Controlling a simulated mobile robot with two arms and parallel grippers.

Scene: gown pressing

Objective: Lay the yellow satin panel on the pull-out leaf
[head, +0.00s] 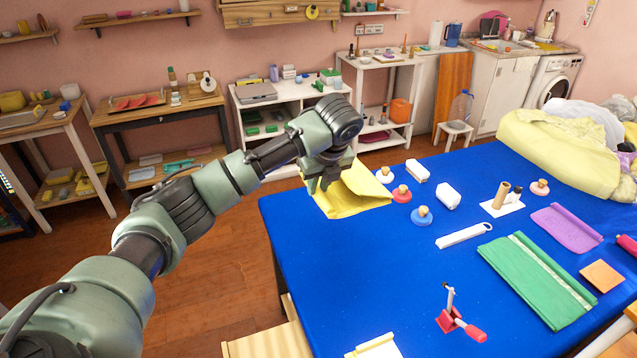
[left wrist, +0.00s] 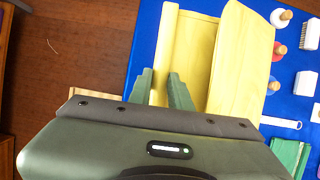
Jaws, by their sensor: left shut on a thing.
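The yellow satin panel (head: 352,196) lies at the far left corner of the blue-covered table, partly behind my left gripper (head: 318,186). In the left wrist view the panel (left wrist: 240,65) shows a folded strip along its left side and a raised fold at right. My left gripper (left wrist: 161,78) is shut on the panel's near left edge. A pale wooden board (head: 262,341) juts out at the table's left side near the bottom of the head view; it may be the pull-out leaf. My right gripper is not in view.
Several knobbed discs, including a blue one (head: 421,216), and white blocks (head: 448,196) stand right of the panel. A green folded cloth (head: 537,280) and a red-handled clamp (head: 461,322) lie nearer. The blue tabletop (head: 350,270) is clear at left-centre.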

